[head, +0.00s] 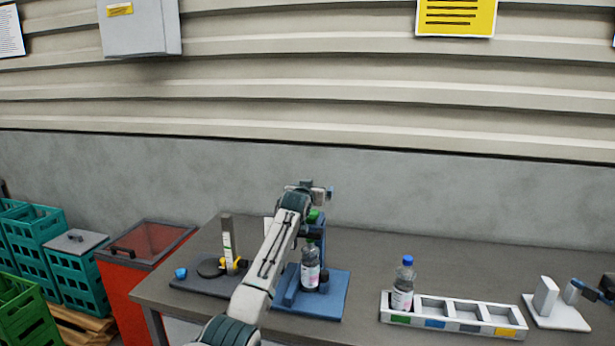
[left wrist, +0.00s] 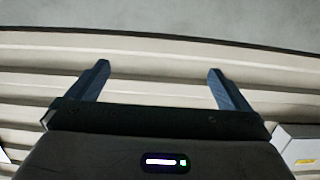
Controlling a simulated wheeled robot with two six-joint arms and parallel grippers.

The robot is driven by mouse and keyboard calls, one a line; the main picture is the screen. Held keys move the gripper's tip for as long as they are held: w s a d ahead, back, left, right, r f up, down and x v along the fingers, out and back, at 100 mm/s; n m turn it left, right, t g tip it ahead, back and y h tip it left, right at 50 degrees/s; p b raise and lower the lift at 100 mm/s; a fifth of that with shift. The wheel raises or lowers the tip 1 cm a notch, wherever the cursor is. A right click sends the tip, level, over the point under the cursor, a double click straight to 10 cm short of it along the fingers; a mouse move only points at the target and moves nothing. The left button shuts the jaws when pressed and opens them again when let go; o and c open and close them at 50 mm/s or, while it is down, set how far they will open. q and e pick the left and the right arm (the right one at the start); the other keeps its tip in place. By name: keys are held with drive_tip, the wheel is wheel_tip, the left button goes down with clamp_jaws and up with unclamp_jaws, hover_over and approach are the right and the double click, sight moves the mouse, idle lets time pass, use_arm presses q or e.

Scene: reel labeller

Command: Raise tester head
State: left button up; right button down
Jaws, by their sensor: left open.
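A blue stand (head: 330,298) on the bench, which looks like the tester, holds a dark bottle (head: 310,262) with a pink and white label, upright. A blue upright (head: 320,236) rises behind the bottle, and a green part (head: 314,215) shows near its top. My left arm hides part of this stand, so the height of its head is hard to tell. My left gripper (head: 329,192) is above the green part; I see no contact with it. In the left wrist view its two fingers (left wrist: 158,70) are apart with nothing between them.
A dark base with a scaled post (head: 227,240) and a blue cap (head: 181,273) are left. A white tray (head: 455,327) holds a blue-capped bottle (head: 403,283). A white device (head: 550,310) is far right. A red bin (head: 140,265) and teal crates (head: 75,262) stand left of the bench.

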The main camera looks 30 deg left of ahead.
use_arm(q)
drive_tip(key=shift+s+d+r+p, duration=0.2)
drive_tip(key=shift+s+r+p, duration=0.75)
drive_tip(key=shift+r+p, duration=0.15)
drive_tip(key=s+d+r+p, duration=0.1)
drive_tip(key=s+r+p, duration=0.4)
drive_tip(key=s+p, duration=0.1)
drive_tip(key=shift+d+r, duration=0.2)
drive_tip(key=shift+r, duration=0.15)
drive_tip(key=b+v, duration=0.5)
drive_tip(key=v, duration=0.5)
drive_tip(key=shift+s+d, duration=0.15)
drive_tip(key=shift+s, duration=0.2)
